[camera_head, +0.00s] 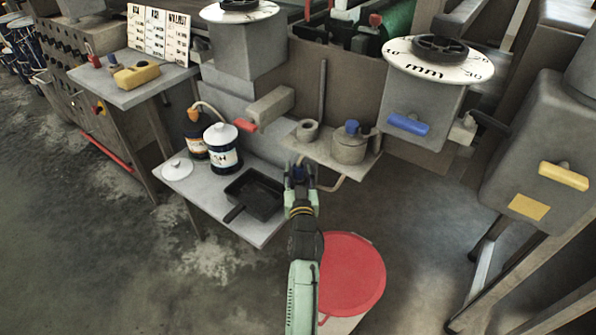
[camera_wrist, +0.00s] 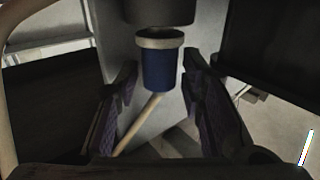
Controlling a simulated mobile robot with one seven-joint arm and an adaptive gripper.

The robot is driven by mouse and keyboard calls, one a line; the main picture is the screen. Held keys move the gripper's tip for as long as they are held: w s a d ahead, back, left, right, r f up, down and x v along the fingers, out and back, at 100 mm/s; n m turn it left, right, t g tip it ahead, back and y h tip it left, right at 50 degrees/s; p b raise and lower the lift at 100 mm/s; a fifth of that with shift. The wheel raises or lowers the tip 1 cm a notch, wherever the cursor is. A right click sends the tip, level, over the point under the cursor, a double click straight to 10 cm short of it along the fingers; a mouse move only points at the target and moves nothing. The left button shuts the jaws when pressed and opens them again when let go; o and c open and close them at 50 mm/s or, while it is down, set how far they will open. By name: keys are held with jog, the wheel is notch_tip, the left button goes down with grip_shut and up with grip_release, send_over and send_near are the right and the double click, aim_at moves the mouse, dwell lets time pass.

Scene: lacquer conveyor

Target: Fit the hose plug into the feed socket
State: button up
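A blue plug with a pale collar (camera_wrist: 162,65) is in the middle of the wrist view, just below a dark round body (camera_wrist: 160,10). I cannot tell whether they touch, or whether the dark body is the feed socket. A beige hose (camera_wrist: 138,125) runs diagonally below the plug. My gripper (camera_wrist: 161,75) has its fingers apart, one on each side of the plug, with a gap visible on the left. In the head view my gripper (camera_head: 300,168) is at the front edge of the small shelf, with blue between its fingers (camera_head: 299,173).
The shelf (camera_head: 325,153) holds a grey pot (camera_head: 349,148) with a blue knob. A red round lid (camera_head: 352,275) is below right.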

grip_shut()
jog(key=shift+r, duration=0.15)
dwell(0.4)
